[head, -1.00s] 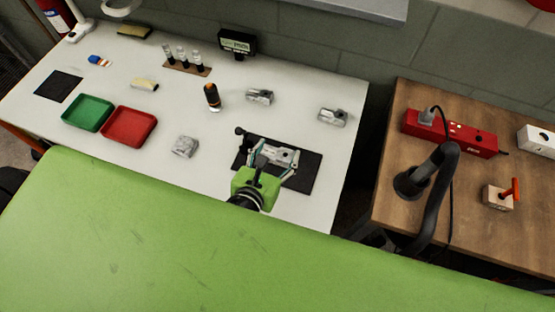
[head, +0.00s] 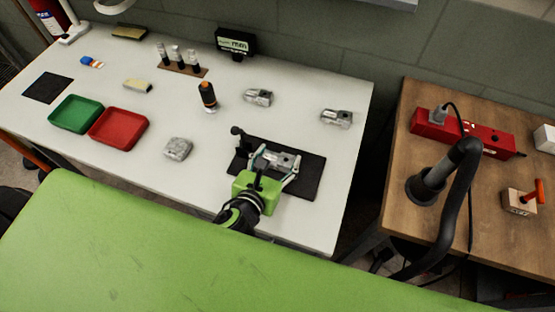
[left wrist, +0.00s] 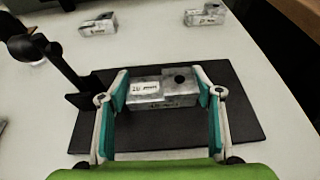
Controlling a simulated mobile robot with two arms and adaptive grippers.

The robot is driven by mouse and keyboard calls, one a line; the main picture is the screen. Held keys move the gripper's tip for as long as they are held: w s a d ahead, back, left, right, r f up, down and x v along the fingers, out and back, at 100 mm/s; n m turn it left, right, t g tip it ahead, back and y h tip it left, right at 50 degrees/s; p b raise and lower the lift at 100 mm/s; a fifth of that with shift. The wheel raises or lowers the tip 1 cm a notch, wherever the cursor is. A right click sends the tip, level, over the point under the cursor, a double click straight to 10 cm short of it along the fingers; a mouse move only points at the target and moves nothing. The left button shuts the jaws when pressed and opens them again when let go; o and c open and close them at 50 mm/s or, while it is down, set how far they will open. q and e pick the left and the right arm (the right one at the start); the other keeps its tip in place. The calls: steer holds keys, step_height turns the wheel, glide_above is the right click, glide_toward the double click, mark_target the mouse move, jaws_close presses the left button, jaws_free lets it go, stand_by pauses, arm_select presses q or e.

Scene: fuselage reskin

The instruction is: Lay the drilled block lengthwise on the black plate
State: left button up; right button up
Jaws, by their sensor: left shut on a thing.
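The drilled block (left wrist: 163,88) is a silver-grey metal piece with a dark hole on top and a small white label. My left gripper (head: 272,172) is shut on it, one finger at each end; its fingers also show in the left wrist view (left wrist: 162,100). The block also shows in the head view (head: 281,160). It is over the black plate (head: 306,187), its length roughly along the plate's long side. I cannot tell whether its underside touches the plate. The plate also shows in the left wrist view (left wrist: 244,121). My right gripper is not in view.
A black post (left wrist: 62,65) stands at the plate's left end, near the left finger. Other metal blocks lie behind (head: 258,97), right-behind (head: 337,118) and left (head: 178,149) of the plate. Red (head: 145,127) and green (head: 100,108) trays stand farther left.

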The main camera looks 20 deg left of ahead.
arm_select(q)
steer(key=o, duration=1.5)
steer(key=shift+r, duration=0.15)
steer(key=b+v, duration=0.1)
steer(key=v, duration=0.9)
steer(key=shift+s+d, duration=0.1)
steer(key=shift+s, duration=0.1)
steer(key=shift+v, duration=0.8)
